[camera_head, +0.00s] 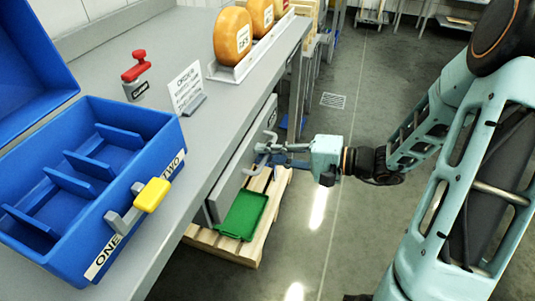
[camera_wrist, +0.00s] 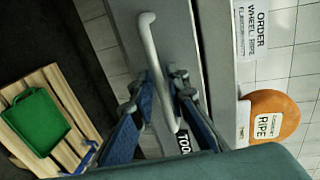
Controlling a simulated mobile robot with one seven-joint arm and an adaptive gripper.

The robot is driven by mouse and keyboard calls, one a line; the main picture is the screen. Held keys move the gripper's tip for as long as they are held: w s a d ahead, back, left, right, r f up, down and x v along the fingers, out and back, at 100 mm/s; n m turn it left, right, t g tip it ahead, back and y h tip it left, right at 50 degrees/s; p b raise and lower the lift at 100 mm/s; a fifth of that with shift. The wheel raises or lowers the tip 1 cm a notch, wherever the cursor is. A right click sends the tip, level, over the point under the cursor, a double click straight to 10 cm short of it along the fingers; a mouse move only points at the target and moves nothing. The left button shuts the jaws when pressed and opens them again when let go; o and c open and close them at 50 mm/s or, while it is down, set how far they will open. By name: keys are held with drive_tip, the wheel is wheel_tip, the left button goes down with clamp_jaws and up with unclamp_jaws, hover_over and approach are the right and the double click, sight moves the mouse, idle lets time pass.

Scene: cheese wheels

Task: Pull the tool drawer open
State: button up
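The tool drawer (camera_head: 236,172) has a grey front under the edge of the workbench. Its front also shows in the wrist view (camera_wrist: 182,45), with a label partly hidden that starts with "TOO". A pale grey bar handle (camera_wrist: 152,45) stands out from it. My gripper (camera_wrist: 157,84) is at the handle with its two blue-and-grey fingers apart, one on each side of the bar. I see gaps between the fingers and the bar; contact is not clear. In the head view my gripper (camera_head: 265,154) reaches the drawer front from the right.
Below are a pallet (camera_head: 270,205) and a green tray (camera_head: 243,213). The floor at right is clear around my arm.

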clamp_jaws()
idle(0.3)
drive_tip(key=f+v, duration=0.2)
drive_tip(key=v, duration=1)
drive_tip(key=d+f+b+v, duration=0.1)
drive_tip(key=f+v, duration=0.2)
drive_tip(key=v, duration=1)
drive_tip(key=shift+s+d+f, duration=0.1)
drive_tip(key=shift+d+f, duration=0.05)
unclamp_jaws()
